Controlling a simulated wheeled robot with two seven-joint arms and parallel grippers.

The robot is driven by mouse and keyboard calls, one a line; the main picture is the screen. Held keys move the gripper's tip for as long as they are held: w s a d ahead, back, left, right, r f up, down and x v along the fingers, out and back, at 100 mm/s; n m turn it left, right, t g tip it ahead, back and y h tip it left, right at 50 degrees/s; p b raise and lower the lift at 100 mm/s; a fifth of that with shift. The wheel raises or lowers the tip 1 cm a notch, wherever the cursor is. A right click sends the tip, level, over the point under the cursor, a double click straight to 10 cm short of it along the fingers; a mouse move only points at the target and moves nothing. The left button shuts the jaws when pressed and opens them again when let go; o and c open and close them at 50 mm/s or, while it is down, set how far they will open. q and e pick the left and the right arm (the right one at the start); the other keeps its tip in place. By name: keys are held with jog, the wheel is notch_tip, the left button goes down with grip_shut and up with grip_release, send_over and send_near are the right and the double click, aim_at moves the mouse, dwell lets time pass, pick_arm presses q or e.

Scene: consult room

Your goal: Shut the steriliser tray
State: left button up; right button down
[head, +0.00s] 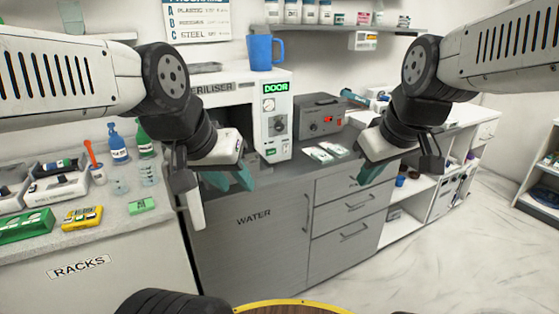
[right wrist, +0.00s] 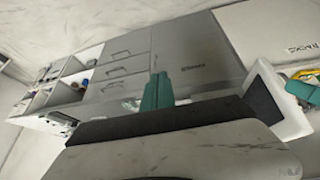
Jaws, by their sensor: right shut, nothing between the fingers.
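The white steriliser (head: 277,122) stands on the counter in the head view, with a dial and a green display reading DOOR. My left gripper (head: 232,181) hangs in front of its lower left part. Its teal fingertips show apart, with nothing seen between them. The gripper and wrist hide most of the steriliser's front opening, and I cannot clearly make out the tray or how far it is out. My right gripper (head: 370,174) is shut and empty, right of the steriliser, before the drawers. Its teal fingers also show in the right wrist view (right wrist: 156,94).
A grey box (head: 306,117) with red lights and white packets (head: 326,151) stand right of the steriliser. A blue mug (head: 262,52) is on top of it. Bottles and a green box (head: 142,206) crowd the left counter. A round yellow-rimmed surface (head: 290,306) is at the bottom.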

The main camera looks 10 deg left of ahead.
jog(key=w+a+f+n+g+y, duration=0.2)
jog(key=w+a+f+n, duration=0.3)
jog(key=w+a+n, duration=0.55)
jog(key=n+g+y, duration=0.1)
jog(key=n+y, duration=0.2)
jog(key=n, duration=0.4)
send_near(254, 176)
notch_tip(254, 176, down, 4)
jog(key=s, duration=0.3)
jog(key=shift+w+a+f, duration=0.1)
jog(key=shift+w+a, duration=0.55)
jog(key=shift+w, duration=0.3)
jog(key=shift+w+a+f, duration=0.1)
jog(key=shift+w+a, duration=0.55)
jog(key=shift+w, duration=0.35)
jog(key=shift+a+r, duration=0.1)
